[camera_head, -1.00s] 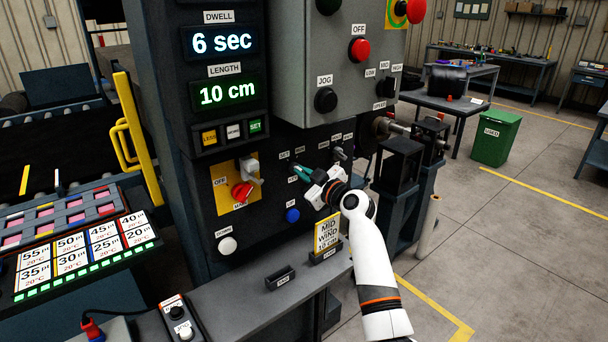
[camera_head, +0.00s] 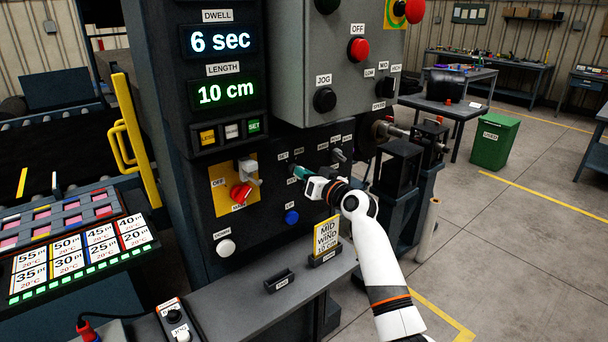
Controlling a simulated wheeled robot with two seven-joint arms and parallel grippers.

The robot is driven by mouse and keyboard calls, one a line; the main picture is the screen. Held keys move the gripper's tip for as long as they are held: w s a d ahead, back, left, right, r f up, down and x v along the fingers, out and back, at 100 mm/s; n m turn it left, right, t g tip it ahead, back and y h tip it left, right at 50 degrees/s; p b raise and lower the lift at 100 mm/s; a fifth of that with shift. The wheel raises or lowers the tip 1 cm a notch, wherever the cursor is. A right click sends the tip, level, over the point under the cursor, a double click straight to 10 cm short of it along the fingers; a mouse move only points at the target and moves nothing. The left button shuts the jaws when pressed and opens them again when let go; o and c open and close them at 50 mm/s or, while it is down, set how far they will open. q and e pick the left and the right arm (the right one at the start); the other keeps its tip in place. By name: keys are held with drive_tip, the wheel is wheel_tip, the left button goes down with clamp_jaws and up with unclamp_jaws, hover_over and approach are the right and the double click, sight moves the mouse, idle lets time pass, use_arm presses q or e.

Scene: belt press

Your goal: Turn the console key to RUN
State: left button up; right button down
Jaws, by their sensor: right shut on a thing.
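The console key (camera_head: 299,172) shows as a small teal piece at the dark lower panel, beside a small label reading SET. My right gripper (camera_head: 306,178) is shut on the key, its arm reaching in from the lower right. The gripper hides the key's shaft and part of the lock, so I cannot tell for certain how far it is inserted or which mark it points at. My left gripper is not in view.
A small lever (camera_head: 338,155) is to the right. A grey ledge (camera_head: 250,296) runs under the panel.

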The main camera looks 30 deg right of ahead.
drive_tip(key=shift+f+m, duration=0.1)
drive_tip(key=shift+m, duration=1)
drive_tip(key=c, duration=1.6)
unclamp_jaws()
drive_tip(key=shift+d, duration=0.1)
drive_tip(key=s+b, duration=0.1)
drive_tip(key=s, duration=0.7)
drive_tip(key=s+d+b, duration=0.1)
drive_tip(key=s, duration=0.3)
drive_tip(key=shift+b, duration=0.35)
